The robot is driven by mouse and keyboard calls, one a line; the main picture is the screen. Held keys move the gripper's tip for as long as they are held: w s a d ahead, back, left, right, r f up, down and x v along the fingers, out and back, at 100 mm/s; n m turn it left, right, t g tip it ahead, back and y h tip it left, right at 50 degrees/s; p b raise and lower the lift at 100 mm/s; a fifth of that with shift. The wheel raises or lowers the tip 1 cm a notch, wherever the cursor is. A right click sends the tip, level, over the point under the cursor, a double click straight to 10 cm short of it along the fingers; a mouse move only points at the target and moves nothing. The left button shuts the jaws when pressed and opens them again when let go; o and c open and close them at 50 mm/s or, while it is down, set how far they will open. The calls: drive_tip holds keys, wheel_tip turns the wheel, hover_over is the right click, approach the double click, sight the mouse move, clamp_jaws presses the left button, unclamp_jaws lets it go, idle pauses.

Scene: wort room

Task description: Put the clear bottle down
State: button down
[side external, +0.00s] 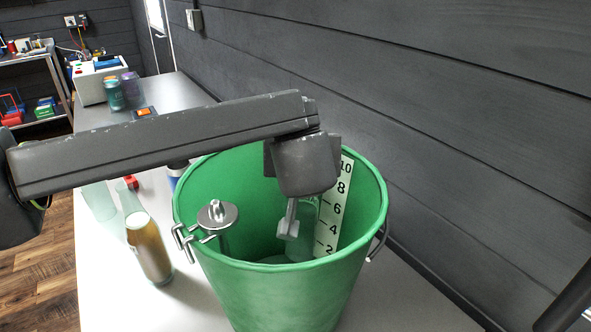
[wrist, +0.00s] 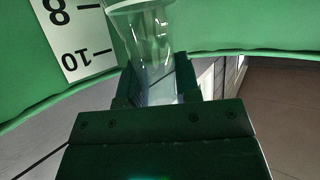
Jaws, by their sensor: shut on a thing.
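The clear bottle (side external: 305,214) is inside the green bucket (side external: 290,300), partly hidden behind my gripper's fingers. My gripper (side external: 289,226) points down into the bucket and is shut on the bottle. In the wrist view, the clear bottle (wrist: 143,35) stands between the two fingers of my gripper (wrist: 155,78), with the green bucket wall (wrist: 225,20) behind it. Whether the bottle's base touches the bucket floor cannot be told.
A numbered scale strip (side external: 335,210) runs down the bucket's inner wall. A metal fitting (side external: 217,215) sits at the bucket's left side. An amber-filled bottle (side external: 150,250) and a clear glass (side external: 99,201) stand on the bench (side external: 420,310) to the left. The dark plank wall (side external: 470,120) is close behind.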

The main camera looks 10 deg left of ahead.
sight(301, 205)
drive_tip(key=shift+f, duration=2.15)
drive_tip(key=shift+f, duration=0.5)
drive_tip(key=c, duration=1.1)
unclamp_jaws()
